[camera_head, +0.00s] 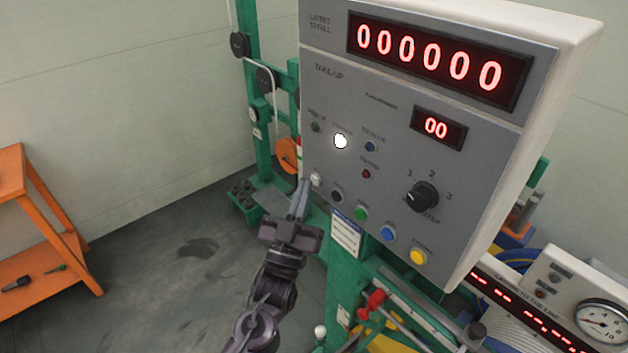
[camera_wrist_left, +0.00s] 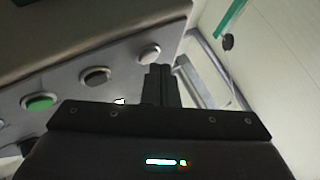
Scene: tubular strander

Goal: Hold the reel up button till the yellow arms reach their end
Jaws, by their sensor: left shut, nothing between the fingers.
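The grey control panel (camera_head: 400,150) carries a slanting row of buttons along its lower edge: white (camera_head: 315,179), black (camera_head: 337,196), green (camera_head: 361,213), blue (camera_head: 387,233) and yellow (camera_head: 418,256). Their labels are too small to read, so I cannot tell which is reel up. My left gripper (camera_head: 303,184) is shut and empty, its fingertips close beside the white button. In the left wrist view the shut fingers (camera_wrist_left: 159,72) point toward the panel edge near the white button (camera_wrist_left: 149,54); contact is unclear. Yellow parts (camera_head: 515,238) show partly behind the panel. My right gripper is out of view.
A round lamp (camera_head: 340,141) glows white; the displays read 000000 (camera_head: 430,55) and 00 (camera_head: 437,128). A black rotary knob (camera_head: 422,196) sits on the panel. A green frame (camera_head: 250,70) stands behind. An orange shelf (camera_head: 45,250) is at left, with clear floor between.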

